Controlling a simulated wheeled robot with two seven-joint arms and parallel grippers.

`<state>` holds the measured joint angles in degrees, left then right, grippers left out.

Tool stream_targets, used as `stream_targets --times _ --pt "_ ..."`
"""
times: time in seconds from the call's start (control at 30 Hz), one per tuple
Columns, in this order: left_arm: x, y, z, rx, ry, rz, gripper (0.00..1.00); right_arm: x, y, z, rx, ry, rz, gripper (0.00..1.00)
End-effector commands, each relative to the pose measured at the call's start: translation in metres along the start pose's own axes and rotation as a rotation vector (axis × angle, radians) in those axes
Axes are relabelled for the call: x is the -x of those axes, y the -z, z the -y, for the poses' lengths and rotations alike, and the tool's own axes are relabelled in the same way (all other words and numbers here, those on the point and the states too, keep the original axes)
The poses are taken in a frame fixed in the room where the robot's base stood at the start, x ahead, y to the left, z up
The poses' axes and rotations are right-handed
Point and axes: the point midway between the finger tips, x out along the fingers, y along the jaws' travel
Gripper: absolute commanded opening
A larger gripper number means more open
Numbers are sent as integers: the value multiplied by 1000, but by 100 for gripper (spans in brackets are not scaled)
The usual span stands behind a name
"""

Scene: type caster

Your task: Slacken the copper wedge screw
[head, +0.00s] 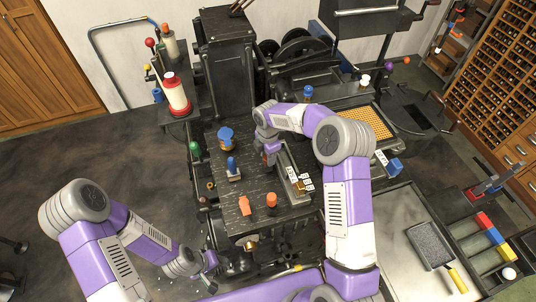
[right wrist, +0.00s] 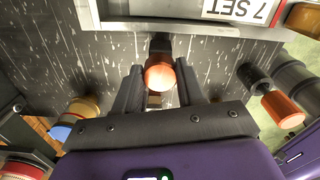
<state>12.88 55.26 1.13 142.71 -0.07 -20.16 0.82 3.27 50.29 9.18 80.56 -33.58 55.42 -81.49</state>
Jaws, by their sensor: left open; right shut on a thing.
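In the right wrist view, a round copper-coloured knob (right wrist: 160,76) on a dark shaft sits between the fingers of my right gripper (right wrist: 160,88), just beside a metal tray edge (right wrist: 180,27). It appears to be the copper wedge screw. My right gripper is shut on it. In the head view my right gripper (head: 270,156) is over the black worktable (head: 225,203), at the far end of the long tray, and hides the knob. My left gripper (head: 209,265) is open, low near the table's front left corner.
An orange handle (head: 245,205) and an orange knob (head: 272,201) stand near the table front. A blue-topped knob (head: 225,136) and a blue-handled tool (head: 233,168) stand to the left. In the right wrist view, another copper-orange knob (right wrist: 282,110) is at right. A "7 SET" label (right wrist: 242,10) is close.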

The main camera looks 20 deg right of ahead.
Motion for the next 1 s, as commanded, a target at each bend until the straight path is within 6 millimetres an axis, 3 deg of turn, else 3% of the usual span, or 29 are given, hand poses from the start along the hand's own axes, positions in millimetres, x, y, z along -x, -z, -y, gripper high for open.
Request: stream_targets --times 0.4,1.0 --pt "5 0 -2 0 0 0 54 -3 1 2 258 8 -2 9" --pt "6 0 -2 0 0 0 54 -4 1 2 324 10 -4 9"
